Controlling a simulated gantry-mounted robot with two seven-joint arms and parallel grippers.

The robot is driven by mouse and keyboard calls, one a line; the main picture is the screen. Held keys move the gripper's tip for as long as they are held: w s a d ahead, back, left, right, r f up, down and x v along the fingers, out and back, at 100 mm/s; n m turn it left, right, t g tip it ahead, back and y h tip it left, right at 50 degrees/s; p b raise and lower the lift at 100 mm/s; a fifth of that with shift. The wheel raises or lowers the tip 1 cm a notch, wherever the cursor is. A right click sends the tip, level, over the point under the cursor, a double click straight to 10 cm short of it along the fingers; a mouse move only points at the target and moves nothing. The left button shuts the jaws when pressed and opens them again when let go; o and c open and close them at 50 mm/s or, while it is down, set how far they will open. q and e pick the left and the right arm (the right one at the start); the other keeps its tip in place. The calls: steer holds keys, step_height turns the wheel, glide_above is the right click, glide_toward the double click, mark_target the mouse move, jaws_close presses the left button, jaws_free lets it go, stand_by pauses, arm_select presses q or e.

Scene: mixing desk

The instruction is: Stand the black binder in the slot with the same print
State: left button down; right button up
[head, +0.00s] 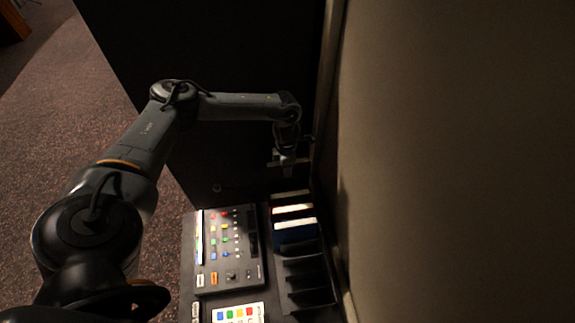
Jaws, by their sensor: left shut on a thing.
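My left gripper (285,158) is above the back end of a black slotted rack (304,264), beside the pale wall. It is shut on a dark thing, which I take for the black binder; its outline and print are lost against the dark panel behind. The rack holds a blue binder (296,234) and a binder with a pale top edge (292,210) at the back. The nearer slots look empty. I cannot make out prints on the slots. My right gripper is not in view.
A control panel (230,250) with coloured buttons lies left of the rack. A white card with coloured squares (238,313) is at the front. The wall (450,160) closes off the right side, and a dark upright panel (230,60) stands behind.

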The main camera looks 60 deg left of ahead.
mark_target(286, 185)
arm_select(q)
step_height(286, 185, down, 11)
steer(key=b, duration=0.9)
steer(key=shift+r, duration=0.15)
steer(key=shift+f, duration=0.4)
steer(key=shift+b, duration=0.3)
steer(key=shift+s, duration=0.1)
stand_by(1.0)
steer(key=shift+f, duration=0.35)
stand_by(0.6)
steer(key=c, duration=0.6)
jaws_free()
steer(key=shift+c, duration=0.2)
steer(key=shift+r, duration=0.1)
